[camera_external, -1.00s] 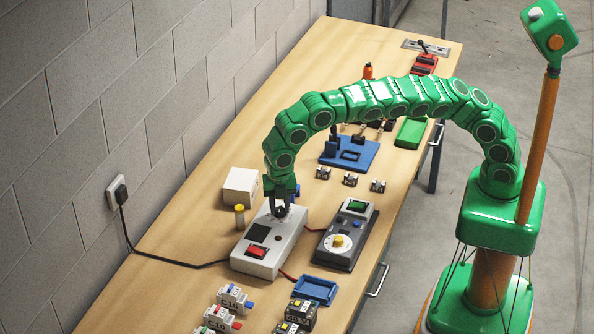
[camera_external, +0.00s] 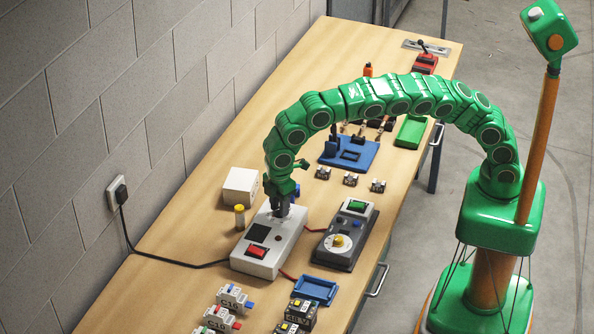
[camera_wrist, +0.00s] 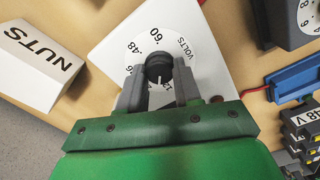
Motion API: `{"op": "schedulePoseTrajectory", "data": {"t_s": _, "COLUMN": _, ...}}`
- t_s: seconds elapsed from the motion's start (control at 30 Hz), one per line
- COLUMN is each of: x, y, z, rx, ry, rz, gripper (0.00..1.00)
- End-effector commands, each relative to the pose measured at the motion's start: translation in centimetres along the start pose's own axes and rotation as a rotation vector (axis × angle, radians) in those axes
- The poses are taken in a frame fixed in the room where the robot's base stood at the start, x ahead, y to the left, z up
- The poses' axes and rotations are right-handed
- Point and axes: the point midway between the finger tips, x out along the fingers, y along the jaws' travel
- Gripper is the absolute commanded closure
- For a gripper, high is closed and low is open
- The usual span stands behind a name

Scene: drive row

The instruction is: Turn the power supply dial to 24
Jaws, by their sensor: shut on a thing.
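The power supply is a light grey box (camera_external: 268,256) on the bench, with a red rocker switch (camera_external: 257,252) and a dark panel (camera_external: 260,231). Its white dial face (camera_wrist: 186,55) reads VOLTS, with 60 and 48 legible. A figure that looks like 12 shows partly beside the right finger; the rest is covered. My gripper (camera_wrist: 160,80) is shut on the black knob (camera_wrist: 158,64), one finger on each side. The knob's white pointer line points down in the wrist view, toward my palm. The figure it points at is hidden.
A white box marked NUTS (camera_wrist: 36,57) and a yellow-capped bottle (camera_external: 239,216) stand close by. A dark meter with a round dial (camera_external: 345,240) is to the right, joined by red leads. A blue tray (camera_external: 316,290) and several breakers lie in front.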

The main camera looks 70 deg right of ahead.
Motion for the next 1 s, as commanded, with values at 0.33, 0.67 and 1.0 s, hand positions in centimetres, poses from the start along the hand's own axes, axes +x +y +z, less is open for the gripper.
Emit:
{"op": "schedulePoseTrajectory", "data": {"t_s": 0.33, "x": -0.1, "y": 0.11, "z": 0.0, "rx": 0.279, "ry": 0.001, "rz": 0.001, "gripper": 0.97}}
{"op": "schedulePoseTrajectory", "data": {"t_s": 0.67, "x": -0.07, "y": 0.08, "z": 0.0, "rx": 0.421, "ry": 0.001, "rz": 0.002, "gripper": 0.97}}
{"op": "schedulePoseTrajectory", "data": {"t_s": 1.0, "x": -0.06, "y": 0.14, "z": 0.03, "rx": 0.455, "ry": 0.001, "rz": 0.002, "gripper": 0.97}}
